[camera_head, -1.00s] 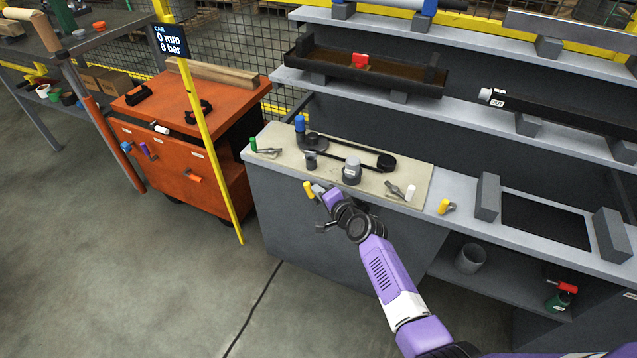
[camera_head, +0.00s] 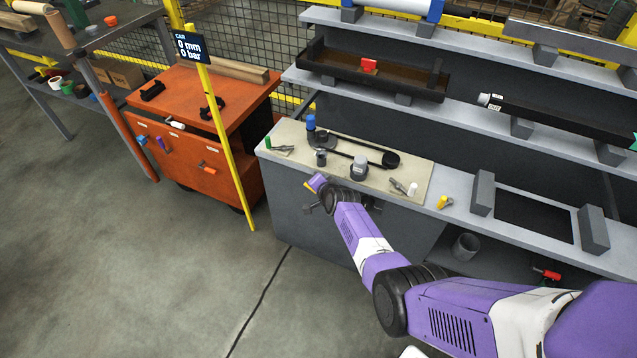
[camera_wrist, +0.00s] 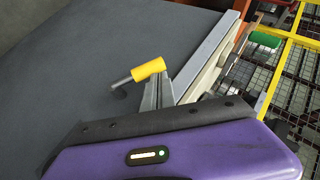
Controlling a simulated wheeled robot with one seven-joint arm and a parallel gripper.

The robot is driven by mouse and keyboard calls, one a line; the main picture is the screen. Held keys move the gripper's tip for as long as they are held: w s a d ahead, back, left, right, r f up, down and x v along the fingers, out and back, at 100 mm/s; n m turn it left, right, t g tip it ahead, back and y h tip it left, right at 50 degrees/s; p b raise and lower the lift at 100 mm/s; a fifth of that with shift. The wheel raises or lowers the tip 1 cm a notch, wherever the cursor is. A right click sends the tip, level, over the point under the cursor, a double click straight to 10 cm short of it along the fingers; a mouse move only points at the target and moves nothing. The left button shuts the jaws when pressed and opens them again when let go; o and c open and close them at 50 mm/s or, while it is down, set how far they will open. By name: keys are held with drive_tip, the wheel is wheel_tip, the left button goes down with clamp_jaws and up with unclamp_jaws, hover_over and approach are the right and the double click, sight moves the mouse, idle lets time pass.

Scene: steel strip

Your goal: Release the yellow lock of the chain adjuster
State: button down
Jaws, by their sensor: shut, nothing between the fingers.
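A yellow handle (camera_wrist: 149,69) on a dark grey pin shows in the wrist view, against the grey bench front. It is also a small yellow spot (camera_head: 309,186) below the board's front edge in the head view. My gripper (camera_wrist: 157,90) is shut and empty, its grey fingers just beside the yellow handle; I cannot tell whether they touch it. In the head view, my purple hand (camera_head: 317,181) hides part of this spot. A chain loop (camera_head: 345,146) with a black wheel (camera_head: 390,160) lies on the beige board (camera_head: 290,133). A second yellow-handled piece (camera_head: 443,202) lies on the bench right of the board.
A blue-topped post (camera_head: 311,122), a grey round part (camera_head: 359,167), a green-handled piece (camera_head: 280,147) and a white-handled one (camera_head: 405,188) are on the board. A yellow pole (camera_head: 222,140) and an orange cart (camera_head: 205,160) stand left. Open floor lies in front.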

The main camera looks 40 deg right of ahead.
drive_tip(key=shift+w+a+f+b, duration=0.2)
drive_tip(key=shift+w+f+b, duration=0.35)
drive_tip(key=shift+b, duration=0.1)
drive_tip(key=shift+w+a+f+b, duration=0.2)
drive_tip(key=shift+w+f+b, duration=0.25)
drive_tip(key=shift+b, duration=0.2)
drive_tip(key=shift+w, duration=0.1)
